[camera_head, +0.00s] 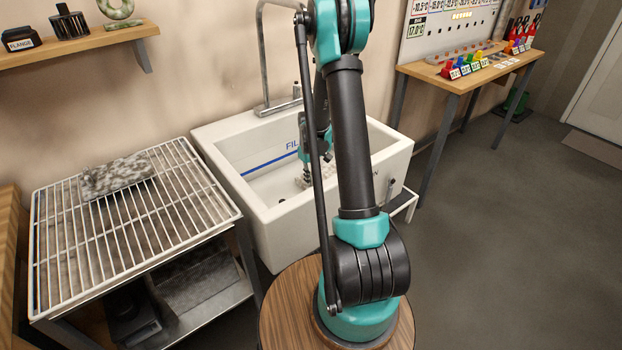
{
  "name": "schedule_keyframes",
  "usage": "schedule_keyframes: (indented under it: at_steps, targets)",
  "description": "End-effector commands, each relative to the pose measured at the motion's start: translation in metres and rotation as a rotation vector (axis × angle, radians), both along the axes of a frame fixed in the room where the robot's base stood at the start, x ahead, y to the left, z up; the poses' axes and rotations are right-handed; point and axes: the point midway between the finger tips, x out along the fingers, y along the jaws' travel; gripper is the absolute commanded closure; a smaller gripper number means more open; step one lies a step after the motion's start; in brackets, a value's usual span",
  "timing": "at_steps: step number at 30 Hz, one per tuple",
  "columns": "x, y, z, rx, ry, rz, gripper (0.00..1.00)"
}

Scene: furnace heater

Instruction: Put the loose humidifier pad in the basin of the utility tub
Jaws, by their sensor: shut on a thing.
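The white utility tub (263,222) stands against the wall, with a blue line and partly hidden lettering inside its basin. My gripper (305,178) is down inside the basin, partly hidden behind my own arm. It is shut on a small pale, mottled thing (301,183), which looks like the humidifier pad; only a bit of it shows. I cannot tell whether it touches the basin floor. Another grey-white mottled block (117,175) lies flat on the wire rack to the left.
The wire rack (140,228) stands close to the tub's left side, above a lower shelf (205,290). A tall faucet (262,60) rises behind the basin. A wooden table (470,73) with coloured items stands at right.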

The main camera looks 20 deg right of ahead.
Motion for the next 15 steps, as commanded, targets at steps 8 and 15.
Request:
schedule_keyframes:
  at_steps: [8,15]
  targets:
    - [0.0000,0.0000,-0.0020,0.000,0.000,0.000,0.84]
    - [-0.0001,0.0000,-0.0017,0.000,0.000,0.000,0.66]
